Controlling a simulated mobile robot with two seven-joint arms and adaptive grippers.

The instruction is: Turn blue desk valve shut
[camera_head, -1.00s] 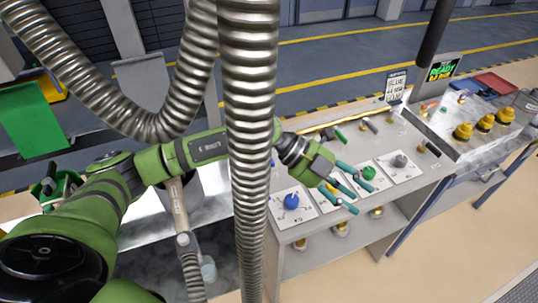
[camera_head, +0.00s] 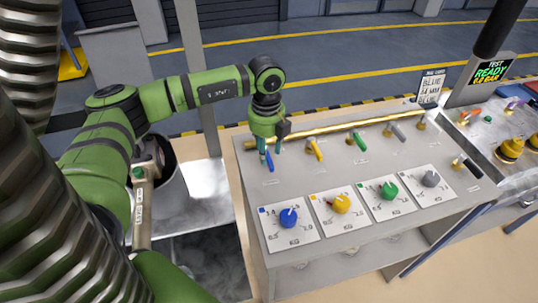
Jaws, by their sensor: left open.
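The blue desk valve handle (camera_head: 269,162) stands at the left end of the brass pipe on the grey desk. My left gripper (camera_head: 270,151) points down over it, with its teal fingers open. The fingertips appear to be on either side of the handle; I cannot tell whether they touch it. The valve's body is hidden behind the gripper.
Yellow (camera_head: 315,150), green (camera_head: 357,139) and grey (camera_head: 397,132) valve handles follow along the brass pipe (camera_head: 345,126). In front are a blue knob (camera_head: 288,218), yellow knob (camera_head: 342,204), green knob (camera_head: 389,191) and grey knob (camera_head: 431,179). Ribbed hoses hang at the left.

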